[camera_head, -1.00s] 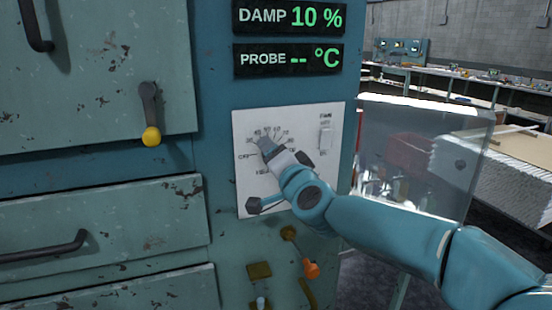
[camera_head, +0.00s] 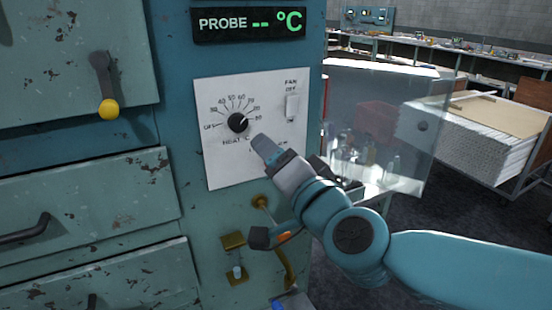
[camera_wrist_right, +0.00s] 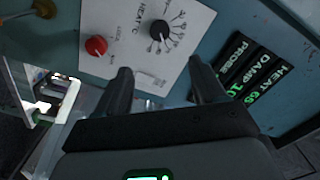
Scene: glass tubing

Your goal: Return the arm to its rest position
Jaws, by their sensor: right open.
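My right arm comes in from the right in the head view. Its gripper (camera_head: 266,148) is in front of the white heat panel (camera_head: 215,165), just below and right of the black heat knob (camera_head: 238,123), and apart from the knob. In the right wrist view the two fingers of the right gripper (camera_wrist_right: 160,88) are spread with nothing between them. The heat knob (camera_wrist_right: 160,29) and a red knob (camera_wrist_right: 96,45) show beyond the fingers on the panel. My left gripper is not in view.
A fan switch (camera_head: 292,107) is on the panel. A yellow-tipped lever (camera_head: 107,108) and drawers are at the left. Below are an orange-handled valve (camera_head: 286,237) and a brass fitting (camera_head: 233,241). A transparent panel (camera_head: 385,130) stands at the right, close behind my arm.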

